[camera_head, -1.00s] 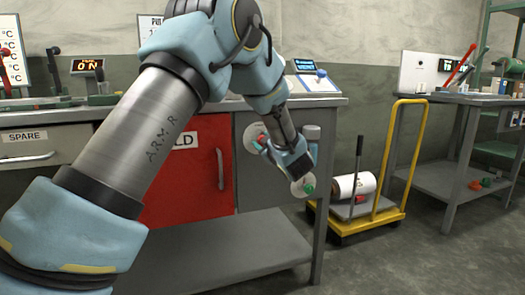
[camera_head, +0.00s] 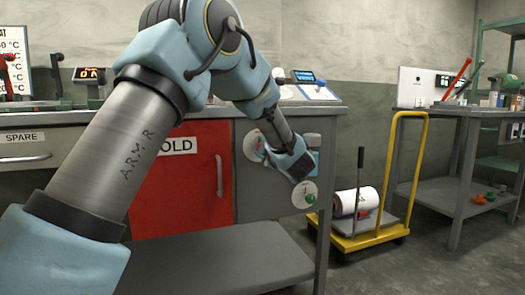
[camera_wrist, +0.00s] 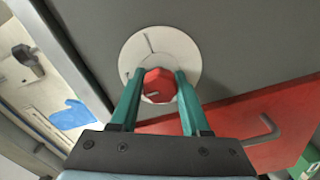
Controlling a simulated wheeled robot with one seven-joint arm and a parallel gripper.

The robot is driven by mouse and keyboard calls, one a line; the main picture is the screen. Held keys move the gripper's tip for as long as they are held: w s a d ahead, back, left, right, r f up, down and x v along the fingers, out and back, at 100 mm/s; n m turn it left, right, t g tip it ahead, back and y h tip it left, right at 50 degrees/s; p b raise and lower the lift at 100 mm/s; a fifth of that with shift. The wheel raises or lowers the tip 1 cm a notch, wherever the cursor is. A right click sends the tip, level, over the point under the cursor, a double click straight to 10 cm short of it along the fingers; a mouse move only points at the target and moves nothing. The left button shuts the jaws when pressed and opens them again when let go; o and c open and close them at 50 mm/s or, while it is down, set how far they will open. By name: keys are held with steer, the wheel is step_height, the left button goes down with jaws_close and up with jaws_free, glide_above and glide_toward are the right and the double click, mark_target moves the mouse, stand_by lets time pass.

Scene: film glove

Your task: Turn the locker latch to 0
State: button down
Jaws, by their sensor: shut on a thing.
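The locker latch, a red faceted knob (camera_wrist: 158,86), sits on a round white plate (camera_wrist: 185,50) with a dark line and small marks on it. In the wrist view the two teal fingers of my gripper (camera_wrist: 159,82) are closed around the knob, one on each side. In the head view my gripper (camera_head: 266,152) is at the same white plate (camera_head: 250,143) on the grey panel right of the red door (camera_head: 185,185). The knob is mostly hidden there behind the gripper. I cannot read a 0 on the plate.
A second white dial with a green knob (camera_head: 310,198) is just below right of my gripper. The red door's handle (camera_head: 219,176) is to the left. A yellow cart (camera_head: 372,238) with a white roll and upright lever stands right of the bench. Floor between is open.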

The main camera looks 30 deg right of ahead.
steer(key=shift+c, duration=1.9)
jaws_free()
steer(key=shift+s, duration=0.1)
steer(key=s+a+p, duration=0.1)
steer(key=s, duration=0.9)
steer(key=shift+s+a, duration=0.15)
steer(key=shift+s, duration=0.15)
